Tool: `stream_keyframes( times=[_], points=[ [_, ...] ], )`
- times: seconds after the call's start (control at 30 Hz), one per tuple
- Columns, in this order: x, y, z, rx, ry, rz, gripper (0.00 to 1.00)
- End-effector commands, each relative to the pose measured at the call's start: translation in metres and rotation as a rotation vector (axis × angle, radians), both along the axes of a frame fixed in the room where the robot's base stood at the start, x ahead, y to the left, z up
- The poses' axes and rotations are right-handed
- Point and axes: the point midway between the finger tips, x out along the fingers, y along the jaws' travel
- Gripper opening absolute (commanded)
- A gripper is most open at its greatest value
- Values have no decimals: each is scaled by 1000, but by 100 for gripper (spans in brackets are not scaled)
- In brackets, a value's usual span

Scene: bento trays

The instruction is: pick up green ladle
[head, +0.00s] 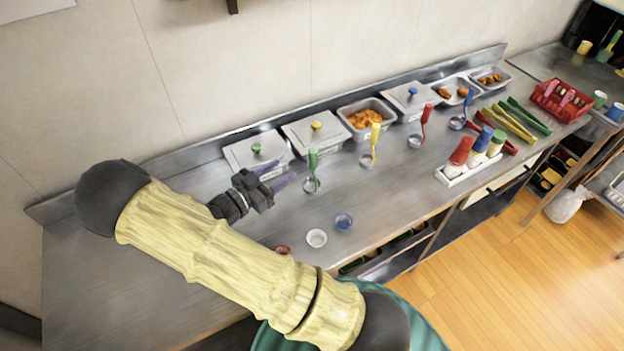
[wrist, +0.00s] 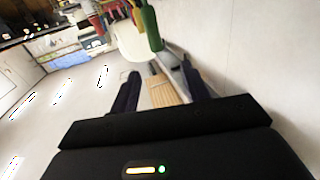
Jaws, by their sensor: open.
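The green ladle (head: 313,160) stands on the steel counter in the head view, its handle upright and its round bowl at the bottom. My gripper (head: 286,171) is just left of it, with its two dark fingers apart and pointing toward the ladle. In the wrist view the green handle (wrist: 151,25) is ahead, beyond the fingertips and near the top edge. The gap between the fingers (wrist: 162,78) holds nothing. The fingers look apart from the ladle. A pale round shape beside the handle in the wrist view is too blurred to name.
Ladles with yellow (head: 375,140), red (head: 425,120) and blue (head: 467,105) handles stand further right. Lidded steel containers (head: 257,152) line the back wall. A white cup (head: 316,238) and a blue cup (head: 343,222) sit nearer the front edge. The counter's left end is clear.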

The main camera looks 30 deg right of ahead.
Motion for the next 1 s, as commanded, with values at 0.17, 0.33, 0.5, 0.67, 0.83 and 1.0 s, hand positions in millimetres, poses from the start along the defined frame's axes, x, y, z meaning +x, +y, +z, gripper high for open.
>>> stream_keyframes(
  times=[0.17,0.33,0.5,0.67,0.83,1.0],
  points=[
    [9,-32,3,-2,1,-3,46],
    [17,-60,3,-2,3,-3,46],
    [24,-80,1,-1,1,0,46],
    [25,-82,0,0,0,1,46],
    [25,-82,0,0,0,1,46],
    [25,-92,1,-2,2,-2,46]
  ],
)
